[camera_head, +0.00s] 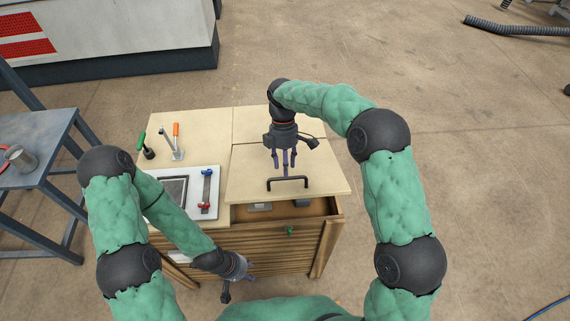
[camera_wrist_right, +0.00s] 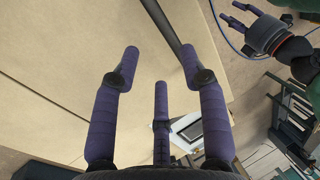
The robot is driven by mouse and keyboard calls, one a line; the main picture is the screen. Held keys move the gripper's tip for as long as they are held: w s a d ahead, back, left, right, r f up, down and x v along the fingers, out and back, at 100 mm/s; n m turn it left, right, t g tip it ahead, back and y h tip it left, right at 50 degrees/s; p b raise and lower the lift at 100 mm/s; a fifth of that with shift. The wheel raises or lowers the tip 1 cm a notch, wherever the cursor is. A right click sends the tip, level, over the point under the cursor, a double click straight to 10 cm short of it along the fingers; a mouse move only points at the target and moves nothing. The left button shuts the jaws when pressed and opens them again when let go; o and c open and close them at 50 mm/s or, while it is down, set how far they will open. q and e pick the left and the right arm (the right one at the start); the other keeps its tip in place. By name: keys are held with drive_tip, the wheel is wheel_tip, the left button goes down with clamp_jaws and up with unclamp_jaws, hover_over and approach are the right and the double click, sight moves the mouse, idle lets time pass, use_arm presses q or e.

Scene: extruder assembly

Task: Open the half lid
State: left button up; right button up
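The half lid (camera_head: 250,178) is the pale wooden panel at the front right of the workbench, with a dark bar handle (camera_head: 288,181) near its front edge. A gap below that edge shows part of the box's inside. In the right wrist view, a dark bar, apparently the handle (camera_wrist_right: 164,24), runs down to near the right-hand fingertip. My right gripper (camera_head: 285,165) is over the lid, just behind the handle, with its fingers spread and nothing between them. My left gripper (camera_head: 243,271) is low in front of the bench, open and empty in the right wrist view (camera_wrist_right: 245,18).
Left of the lid, a white tray (camera_head: 211,213) holds a bar with red and blue ends (camera_head: 206,189). Behind it stand an orange-handled clamp (camera_head: 177,143) and a green-handled tool (camera_head: 147,150). A blue-grey table (camera_head: 38,130) stands at far left. Floor right of the bench is clear.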

drive_tip(key=shift+s, duration=0.1)
drive_tip(key=v, duration=1.2)
